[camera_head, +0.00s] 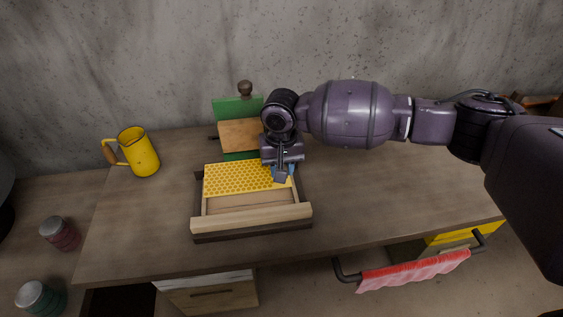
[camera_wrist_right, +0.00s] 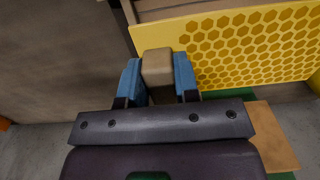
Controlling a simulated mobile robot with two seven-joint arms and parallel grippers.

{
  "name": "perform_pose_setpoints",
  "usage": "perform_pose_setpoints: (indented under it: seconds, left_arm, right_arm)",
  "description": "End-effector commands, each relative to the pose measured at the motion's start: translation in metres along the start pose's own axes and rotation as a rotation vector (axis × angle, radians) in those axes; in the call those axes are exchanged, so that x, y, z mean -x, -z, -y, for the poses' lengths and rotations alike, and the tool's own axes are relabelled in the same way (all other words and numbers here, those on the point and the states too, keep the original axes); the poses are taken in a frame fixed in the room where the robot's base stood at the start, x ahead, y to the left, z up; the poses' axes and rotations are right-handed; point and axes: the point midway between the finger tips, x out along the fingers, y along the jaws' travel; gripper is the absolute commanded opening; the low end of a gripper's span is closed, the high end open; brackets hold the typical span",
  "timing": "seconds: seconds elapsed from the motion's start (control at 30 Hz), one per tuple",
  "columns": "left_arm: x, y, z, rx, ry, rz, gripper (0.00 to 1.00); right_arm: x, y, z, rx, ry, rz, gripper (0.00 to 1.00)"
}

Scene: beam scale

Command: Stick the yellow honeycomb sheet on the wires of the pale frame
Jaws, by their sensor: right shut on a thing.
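The pale wooden frame (camera_head: 250,218) lies in a dark, low tray on the counter, its thick bar toward the front. The yellow honeycomb sheet (camera_head: 237,178) covers the frame's back part; a pale strip shows bare in front of it. My right gripper (camera_head: 283,174) is at the sheet's right end. In the right wrist view its blue fingers (camera_wrist_right: 157,64) are shut on a tan wooden block (camera_wrist_right: 157,66), close beside the sheet (camera_wrist_right: 250,45). I cannot tell whether this block is part of the frame. The wires are too fine to see. My left gripper is not in view.
A yellow jug (camera_head: 140,155) stands at the back left of the counter (camera_head: 150,215). A green board (camera_head: 224,110) and a wooden board (camera_head: 238,133) are behind the tray. A red towel (camera_head: 415,271) hangs on the front rail. The counter left and right of the tray is clear.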

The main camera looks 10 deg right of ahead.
Motion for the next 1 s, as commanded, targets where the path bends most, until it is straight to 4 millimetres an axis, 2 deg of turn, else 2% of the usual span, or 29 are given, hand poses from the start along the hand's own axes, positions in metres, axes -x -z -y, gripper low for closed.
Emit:
perform_pose_setpoints:
  seconds: [0.7, 1.0]
  left_arm:
    - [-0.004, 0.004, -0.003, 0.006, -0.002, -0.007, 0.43]
    - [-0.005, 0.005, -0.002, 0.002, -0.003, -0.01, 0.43]
  right_arm:
    - [-0.059, 0.0, 0.0, -0.002, 0.0, 0.003, 0.0]
    - [-0.07, 0.0, 0.0, 0.0, 0.0, 0.002, 0.0]
